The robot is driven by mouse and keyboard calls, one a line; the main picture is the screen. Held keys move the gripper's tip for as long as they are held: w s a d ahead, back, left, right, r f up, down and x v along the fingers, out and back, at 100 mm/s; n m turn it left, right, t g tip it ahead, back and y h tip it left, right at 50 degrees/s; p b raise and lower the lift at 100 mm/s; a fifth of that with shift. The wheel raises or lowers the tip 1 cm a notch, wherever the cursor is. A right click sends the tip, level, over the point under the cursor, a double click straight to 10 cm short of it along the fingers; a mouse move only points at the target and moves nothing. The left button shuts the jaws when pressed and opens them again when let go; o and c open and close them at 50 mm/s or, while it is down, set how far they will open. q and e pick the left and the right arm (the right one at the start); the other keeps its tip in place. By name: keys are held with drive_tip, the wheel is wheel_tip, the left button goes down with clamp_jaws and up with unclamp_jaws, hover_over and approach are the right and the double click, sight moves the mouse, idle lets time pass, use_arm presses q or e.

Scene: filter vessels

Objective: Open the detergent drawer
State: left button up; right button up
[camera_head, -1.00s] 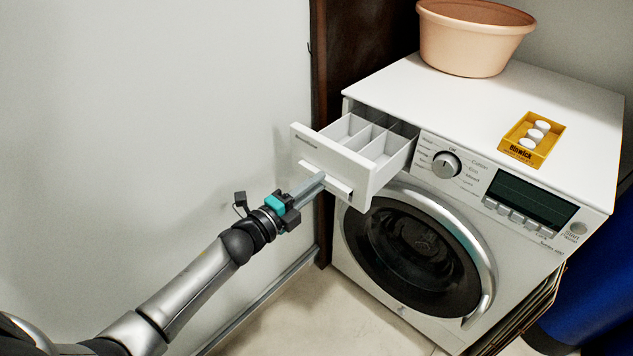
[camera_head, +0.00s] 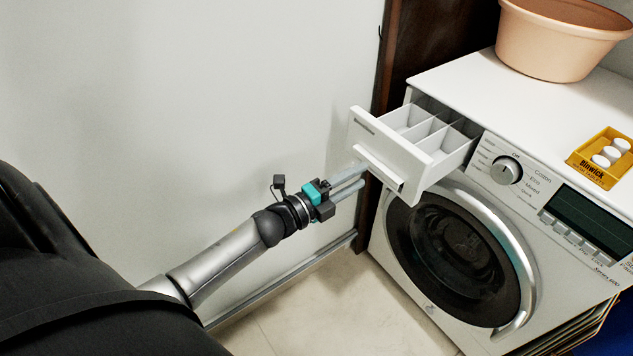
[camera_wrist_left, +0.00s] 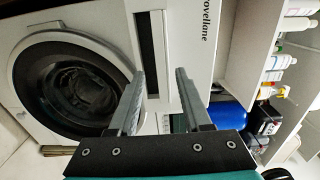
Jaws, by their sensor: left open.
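The white detergent drawer (camera_head: 390,138) stands pulled out of the top left of the washing machine (camera_head: 520,178), its divided compartments showing. A handle (camera_head: 378,167) juts from its front. My left gripper (camera_head: 360,177) is open, its two grey fingers apart, with the tips at the handle. In the left wrist view the open gripper (camera_wrist_left: 159,74) faces the drawer front (camera_wrist_left: 178,25), which has a dark handle slot (camera_wrist_left: 148,40). I cannot tell whether the fingers still touch the handle. My right gripper is not in view.
A peach tub (camera_head: 560,42) and a yellow tray (camera_head: 605,158) with white tablets sit on the machine top. The round door (camera_head: 460,250) is shut below the drawer. A pale wall (camera_head: 200,90) runs along the left. Bottles (camera_wrist_left: 275,75) stand on a shelf in the wrist view.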

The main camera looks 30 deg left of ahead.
use_arm(q)
drive_tip(key=p+v, duration=0.2)
drive_tip(key=v, duration=1)
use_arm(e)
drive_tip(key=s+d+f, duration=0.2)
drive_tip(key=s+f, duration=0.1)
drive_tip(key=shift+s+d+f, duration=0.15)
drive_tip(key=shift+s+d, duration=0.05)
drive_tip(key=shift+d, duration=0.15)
